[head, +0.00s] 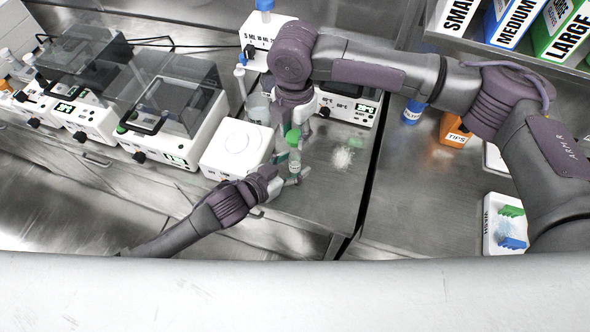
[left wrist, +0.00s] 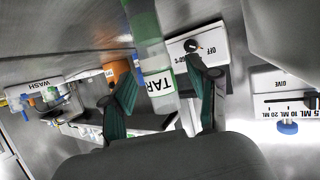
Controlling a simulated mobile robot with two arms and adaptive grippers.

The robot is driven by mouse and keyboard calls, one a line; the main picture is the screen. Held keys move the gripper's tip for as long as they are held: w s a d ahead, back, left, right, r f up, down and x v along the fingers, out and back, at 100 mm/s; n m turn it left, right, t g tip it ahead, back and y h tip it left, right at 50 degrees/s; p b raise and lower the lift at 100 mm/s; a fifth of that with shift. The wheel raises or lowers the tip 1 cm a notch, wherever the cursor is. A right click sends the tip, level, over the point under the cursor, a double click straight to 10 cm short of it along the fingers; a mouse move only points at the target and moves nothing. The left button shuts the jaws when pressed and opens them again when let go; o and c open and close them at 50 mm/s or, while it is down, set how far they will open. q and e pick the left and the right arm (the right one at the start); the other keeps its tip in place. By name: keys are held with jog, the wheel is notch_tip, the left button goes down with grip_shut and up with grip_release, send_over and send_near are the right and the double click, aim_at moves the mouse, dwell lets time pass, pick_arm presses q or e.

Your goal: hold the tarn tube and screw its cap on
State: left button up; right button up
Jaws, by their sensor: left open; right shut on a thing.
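The tarn tube (head: 294,163) stands upright over the steel bench, clear with a white label. Its green cap (head: 292,137) is at its top, and I cannot tell how far it is threaded. My right gripper (head: 294,124) comes down from above and is shut on the cap. My left gripper (head: 291,179) is low at the tube, with its fingers open on both sides of it. In the left wrist view, the tube's label (left wrist: 159,82) reads "TAR" between the two green finger pads, with gaps visible; the green cap (left wrist: 143,18) is at the top edge.
A white boxy device (head: 236,148) stands close left of the tube. A white powdery patch (head: 342,159) lies on the bench to the right. A temperature device (head: 350,108) stands behind. An orange tips box (head: 455,130) and a wash tray (head: 489,225) are further right.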

pick_arm(q)
jog(key=shift+w+d+f, duration=0.2)
jog(key=shift+w+d, duration=0.15)
jog(key=shift+d, duration=0.05)
grip_shut()
